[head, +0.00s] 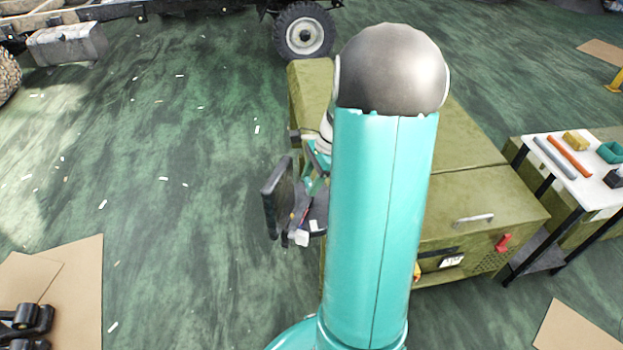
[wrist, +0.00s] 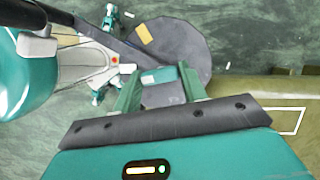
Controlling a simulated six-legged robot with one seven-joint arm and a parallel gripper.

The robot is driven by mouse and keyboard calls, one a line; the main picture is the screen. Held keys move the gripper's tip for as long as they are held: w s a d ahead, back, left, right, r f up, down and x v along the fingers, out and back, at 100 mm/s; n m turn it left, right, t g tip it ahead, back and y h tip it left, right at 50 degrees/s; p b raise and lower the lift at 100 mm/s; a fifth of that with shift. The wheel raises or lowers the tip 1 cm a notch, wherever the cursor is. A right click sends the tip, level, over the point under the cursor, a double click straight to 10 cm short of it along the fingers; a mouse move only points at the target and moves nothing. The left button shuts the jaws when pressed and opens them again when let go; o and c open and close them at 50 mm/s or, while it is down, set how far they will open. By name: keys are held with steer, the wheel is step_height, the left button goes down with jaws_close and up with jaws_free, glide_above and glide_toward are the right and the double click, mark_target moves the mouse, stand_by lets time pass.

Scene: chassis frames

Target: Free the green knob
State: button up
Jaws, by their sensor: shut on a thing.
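I cannot make out a green knob in either view. In the wrist view my gripper (wrist: 160,82) has its two green fingers around a dark grey piece (wrist: 162,95). Beyond the fingertips is a broad dark grey rounded plate (wrist: 185,48) with a yellow label (wrist: 144,33); I cannot tell whether it is one with the held piece. In the head view my gripper (head: 313,172) is left of my teal arm, which partly hides it, beside a dark flat plate (head: 277,200) seen nearly edge-on. The contact itself is hidden there.
A large olive case (head: 468,205) with a red latch (head: 503,243) stands behind my arm. A white-topped table (head: 572,185) with small items is at right. A wheeled chassis (head: 303,33) is at the back. Green floor at left is largely open, with cardboard (head: 75,285) at lower left.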

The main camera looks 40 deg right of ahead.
steer(key=n+g, duration=0.1)
steer(key=n, duration=0.3)
steer(key=shift+w+g, duration=0.15)
steer(key=shift+g, duration=0.25)
steer(key=n+g, duration=0.1)
steer(key=n, duration=0.3)
steer(key=shift+w, duration=0.1)
steer(key=n, duration=0.2)
steer(key=n+g, duration=0.1)
steer(key=shift+w+n+g+h, duration=0.1)
steer(key=shift+n+g+h, duration=0.2)
steer(key=shift+n, duration=0.1)
steer(key=shift+a+n+g+h, duration=0.1)
steer(key=shift+n+g+h, duration=0.4)
steer(key=shift+n, duration=1.4)
steer(key=o, duration=1)
steer(key=shift+r, duration=0.15)
